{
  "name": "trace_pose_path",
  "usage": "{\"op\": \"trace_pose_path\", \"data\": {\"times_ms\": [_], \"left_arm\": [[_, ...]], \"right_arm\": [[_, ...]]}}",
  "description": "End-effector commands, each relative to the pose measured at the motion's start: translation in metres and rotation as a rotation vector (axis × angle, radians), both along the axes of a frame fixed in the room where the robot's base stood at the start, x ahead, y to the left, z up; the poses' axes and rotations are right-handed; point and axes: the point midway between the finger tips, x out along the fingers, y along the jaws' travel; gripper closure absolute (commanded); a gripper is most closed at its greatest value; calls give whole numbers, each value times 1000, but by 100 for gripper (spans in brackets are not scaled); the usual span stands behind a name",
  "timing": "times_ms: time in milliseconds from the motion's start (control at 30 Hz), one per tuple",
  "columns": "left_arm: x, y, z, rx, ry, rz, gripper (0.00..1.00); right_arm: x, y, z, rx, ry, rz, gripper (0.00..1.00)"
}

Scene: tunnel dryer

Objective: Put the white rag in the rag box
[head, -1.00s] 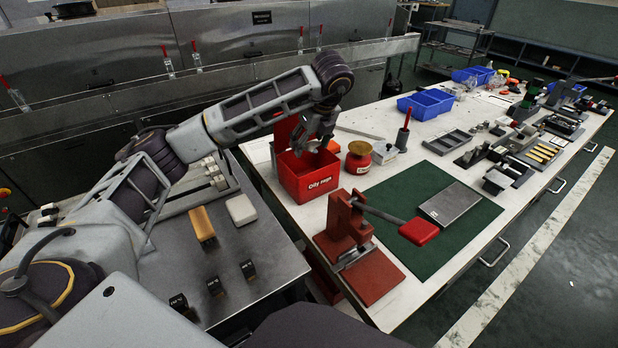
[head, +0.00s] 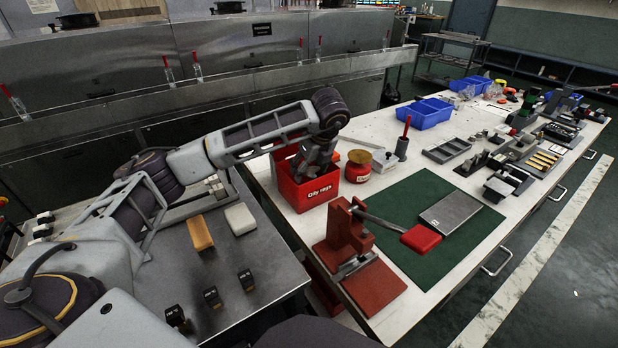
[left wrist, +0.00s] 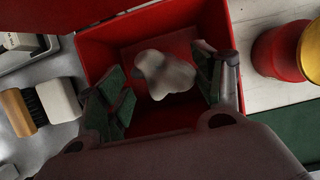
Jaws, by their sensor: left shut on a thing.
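The white rag (left wrist: 163,74) is a small crumpled lump in the left wrist view, between the fingertips of my left gripper (left wrist: 163,92). The rag box is red and open-topped, and its front reads "Oily rags" (head: 306,193); its red wall also shows in the left wrist view (left wrist: 97,52). In the head view my left gripper (head: 314,172) points down into the box mouth, shut on the rag. The rag is hidden there by the gripper and box. In the wrist view the rag is over the box interior. My right gripper is not in view.
A red container with a brass top (head: 358,166) stands close right of the box. A red lever press (head: 352,243) stands in front, its handle reaching over a green mat (head: 392,192). A wooden-backed brush (head: 200,233) lies on the metal table at left.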

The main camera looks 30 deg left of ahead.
Motion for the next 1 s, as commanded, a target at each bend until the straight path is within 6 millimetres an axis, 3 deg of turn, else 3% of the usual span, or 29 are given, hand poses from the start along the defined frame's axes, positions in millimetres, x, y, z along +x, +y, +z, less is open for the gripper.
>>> {"op": "trace_pose_path", "data": {"times_ms": [300, 1000], "left_arm": [[0, 0, -34, 0, 2, -1, 55], [0, 0, -42, 0, 0, -1, 55]], "right_arm": [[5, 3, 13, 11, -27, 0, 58], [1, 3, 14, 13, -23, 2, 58]]}}
